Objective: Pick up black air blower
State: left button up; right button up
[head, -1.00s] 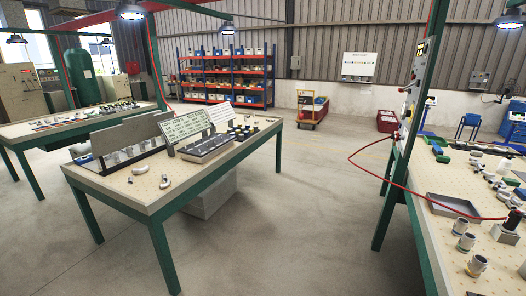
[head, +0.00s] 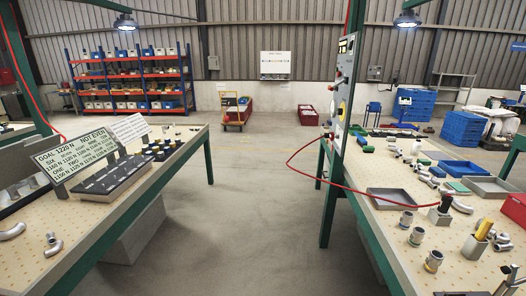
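The black air blower (head: 446,203) stands upright in a small light block on the right-hand workbench (head: 385,235). A thin red hose (head: 345,187) runs to it in a loop from the tool panel post. The blower is small in the view, so its nozzle and trigger cannot be made out. Neither of my grippers shows in the head view.
A grey tray (head: 391,198) lies left of the blower, with metal fittings (head: 416,236) in front. A yellow-handled tool (head: 483,230) stands to its right. The left workbench (head: 95,225) holds a sign board (head: 75,162). Open floor (head: 255,225) lies between the benches.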

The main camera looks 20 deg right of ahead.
aim_at(446, 199)
jog(key=i+z, duration=0.45)
jog(key=i+j+z, duration=0.2)
jog(key=i+z, duration=0.25)
jog(key=i+j+z, duration=1.15)
jog(key=j+z, duration=0.15)
jog(key=j, duration=0.2)
jog(key=i+j+z, duration=0.2)
jog(key=j, duration=0.4)
jog(key=j+z, duration=0.25)
jog(key=j, duration=0.35)
